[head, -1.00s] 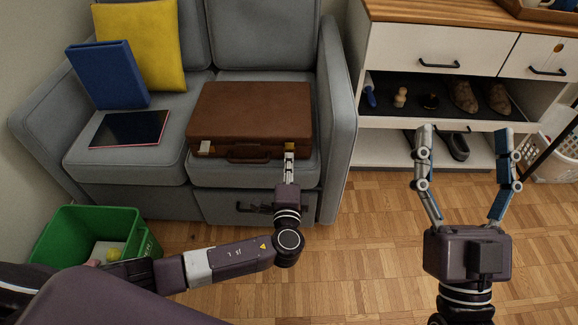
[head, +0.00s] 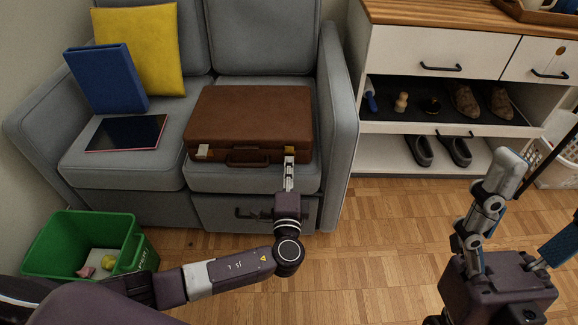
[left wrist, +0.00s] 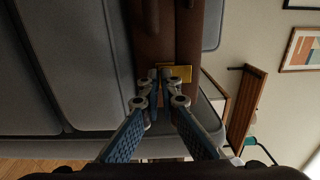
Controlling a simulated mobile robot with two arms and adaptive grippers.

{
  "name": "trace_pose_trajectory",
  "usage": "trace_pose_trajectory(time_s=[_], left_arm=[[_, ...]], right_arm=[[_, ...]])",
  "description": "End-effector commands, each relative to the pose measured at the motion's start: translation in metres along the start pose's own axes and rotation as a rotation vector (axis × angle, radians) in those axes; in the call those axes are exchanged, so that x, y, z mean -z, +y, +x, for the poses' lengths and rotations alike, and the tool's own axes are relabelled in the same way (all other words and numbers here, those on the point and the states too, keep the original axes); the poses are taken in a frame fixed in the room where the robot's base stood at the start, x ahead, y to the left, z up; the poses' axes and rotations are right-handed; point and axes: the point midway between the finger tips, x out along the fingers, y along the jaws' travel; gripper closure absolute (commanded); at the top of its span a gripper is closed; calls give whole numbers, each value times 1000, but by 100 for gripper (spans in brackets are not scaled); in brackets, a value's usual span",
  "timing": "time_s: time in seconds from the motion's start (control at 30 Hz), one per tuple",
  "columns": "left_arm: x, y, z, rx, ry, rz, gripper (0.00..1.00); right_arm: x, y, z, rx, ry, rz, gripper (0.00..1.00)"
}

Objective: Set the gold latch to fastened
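A brown briefcase (head: 250,118) lies closed on the right seat of the grey sofa, its handle (head: 248,157) facing me. My left gripper (head: 289,161) is at the right latch. In the left wrist view the fingertips (left wrist: 160,73) are together, against or just in front of the gold latch plate (left wrist: 181,73); I cannot tell whether they touch it. They partly hide the latch, so its setting is unclear. My right gripper (head: 537,190) is open and empty, partly out of frame.
A blue binder (head: 107,78), a yellow cushion (head: 145,45) and a dark tablet (head: 127,132) are on the sofa's left side. A green bin (head: 75,240) stands on the floor at left. A white cabinet (head: 430,48) with shoes stands at right. The middle floor is clear.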

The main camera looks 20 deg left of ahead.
Motion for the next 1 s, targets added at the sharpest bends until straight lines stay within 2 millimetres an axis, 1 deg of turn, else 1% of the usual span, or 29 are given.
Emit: trace_pose_trajectory(time_s=[0.17, 0.2, 0.27, 0.53, 0.63, 0.77, 1.0], left_arm=[[0, 2, 0, -3, 0, 1, 100], [0, 2, 0, -3, 0, 1, 95], [0, 1, 0, -3, 0, 1, 90], [0, 0, 0, -1, 0, 0, 90], [0, 1, -6, -2, 0, 0, 90], [0, 2, -26, -5, 1, 0, 90], [0, 2, -78, -6, 0, -1, 90]], right_arm=[[0, 0, 0, 0, -1, 0, 27], [0, 0, 0, 0, -1, 0, 27], [0, 0, 0, 0, -1, 0, 27], [-1, 0, 0, 0, -3, 0, 27], [-1, 0, 0, -1, -2, 0, 27], [-1, 0, 0, 0, -2, 0, 27], [-1, 0, 0, 0, -2, 0, 27]])
